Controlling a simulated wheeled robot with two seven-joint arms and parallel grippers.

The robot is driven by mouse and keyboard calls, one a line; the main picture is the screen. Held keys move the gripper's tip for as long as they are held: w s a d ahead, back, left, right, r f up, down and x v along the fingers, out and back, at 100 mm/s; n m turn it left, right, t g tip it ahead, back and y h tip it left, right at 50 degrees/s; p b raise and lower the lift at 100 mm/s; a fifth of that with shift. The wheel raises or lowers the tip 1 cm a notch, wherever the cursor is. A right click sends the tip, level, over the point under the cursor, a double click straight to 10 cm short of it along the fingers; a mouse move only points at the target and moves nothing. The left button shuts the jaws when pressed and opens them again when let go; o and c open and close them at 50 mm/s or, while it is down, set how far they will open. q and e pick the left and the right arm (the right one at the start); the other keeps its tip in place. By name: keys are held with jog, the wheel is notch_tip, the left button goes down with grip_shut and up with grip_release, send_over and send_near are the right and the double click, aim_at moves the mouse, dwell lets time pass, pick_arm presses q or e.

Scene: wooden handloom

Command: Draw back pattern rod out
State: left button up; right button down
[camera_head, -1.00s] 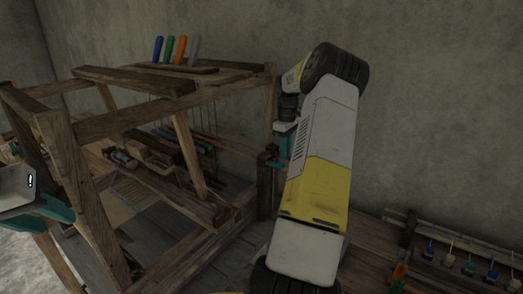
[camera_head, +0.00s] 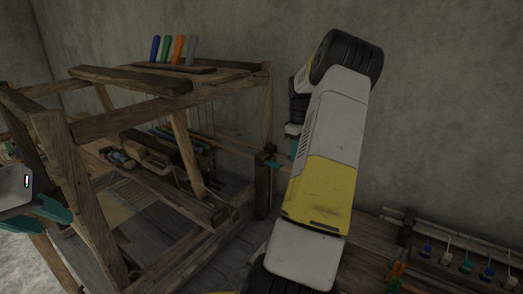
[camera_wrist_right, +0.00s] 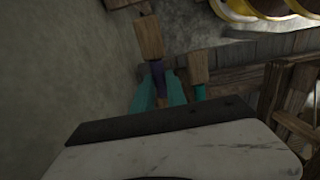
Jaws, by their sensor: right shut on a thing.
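My right gripper (camera_wrist_right: 166,92), with teal fingers, is shut on a dark blue-purple rod in the right wrist view. This rod (camera_wrist_right: 157,72) has a wooden block (camera_wrist_right: 149,38) at its end. I take it for the back pattern rod, but cannot be sure. A teal rod (camera_wrist_right: 200,92) with its own wooden block (camera_wrist_right: 198,66) stands beside it, apart from the fingers. In the head view my right arm hides most of that gripper, beside the loom's right post (camera_head: 264,185). My left gripper (camera_head: 45,212) is at the left edge, away from the rods; its opening is unclear.
The wooden loom frame (camera_head: 145,115) fills the left and middle. Several coloured pegs (camera_head: 177,50) stand on its top. Coloured rods (camera_head: 190,137) lie inside. A low rack (camera_head: 460,260) with coloured pieces is at the lower right. The wall (camera_head: 440,120) is behind.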

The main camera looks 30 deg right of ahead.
jog(key=s+d, duration=0.4)
jog(key=s, duration=0.5)
jog(key=s+d, duration=0.5)
jog(key=s, duration=0.4)
jog(key=shift+s+d, duration=0.2)
jog(key=shift+d, duration=0.1)
jog(key=c, duration=1.3)
grip_release()
jog(key=shift+s+d, duration=0.1)
jog(key=shift+s, duration=0.05)
jog(key=shift+c, duration=0.2)
jog(key=shift+r, duration=0.15)
notch_tip(320, 180, up, 8)
jog(key=shift+f, duration=0.2)
